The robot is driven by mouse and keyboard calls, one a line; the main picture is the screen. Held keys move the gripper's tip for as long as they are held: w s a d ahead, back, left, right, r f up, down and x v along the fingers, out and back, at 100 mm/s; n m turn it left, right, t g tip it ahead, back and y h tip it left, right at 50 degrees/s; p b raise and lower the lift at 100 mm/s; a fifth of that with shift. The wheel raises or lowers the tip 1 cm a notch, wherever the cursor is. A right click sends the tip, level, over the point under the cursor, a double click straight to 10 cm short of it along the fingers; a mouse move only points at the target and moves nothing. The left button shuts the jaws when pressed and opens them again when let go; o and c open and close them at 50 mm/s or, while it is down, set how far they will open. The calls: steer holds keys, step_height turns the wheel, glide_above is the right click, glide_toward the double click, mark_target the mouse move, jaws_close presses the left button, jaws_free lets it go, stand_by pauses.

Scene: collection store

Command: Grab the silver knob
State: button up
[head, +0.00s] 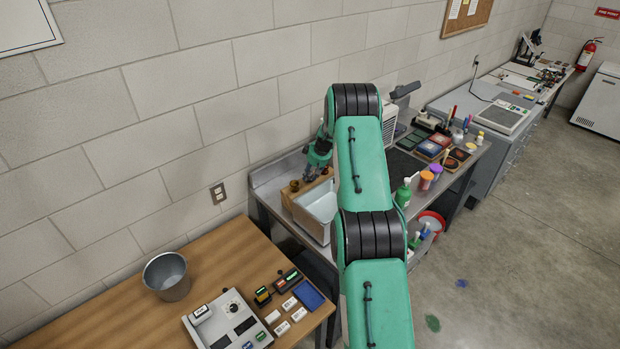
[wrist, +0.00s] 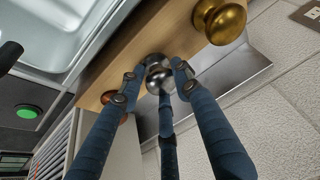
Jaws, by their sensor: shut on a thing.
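The silver knob (wrist: 157,66) is on a wooden strip (wrist: 172,38) in the wrist view. My gripper (wrist: 158,82) has blue-grey fingers closed around this knob, and they hide part of it. A brass knob (wrist: 222,20) sits on the same strip to the upper right. A copper-coloured knob (wrist: 108,97) shows at the left, partly behind a finger. In the head view my gripper (head: 314,174) is low over the wooden strip beside the sink, and the silver knob cannot be made out there.
A white sink basin (head: 318,210) lies right beside the strip. The block wall (head: 150,110) is close behind. A green bottle (head: 403,193) and colourful jars stand on the bench to the right. A wooden table (head: 130,320) with a metal bucket (head: 167,276) is at lower left.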

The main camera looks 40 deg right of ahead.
mark_target(310, 172)
steer(key=shift+r, duration=0.1)
jaws_close()
steer(key=shift+r+b, duration=0.8)
steer(key=shift+r, duration=4.1)
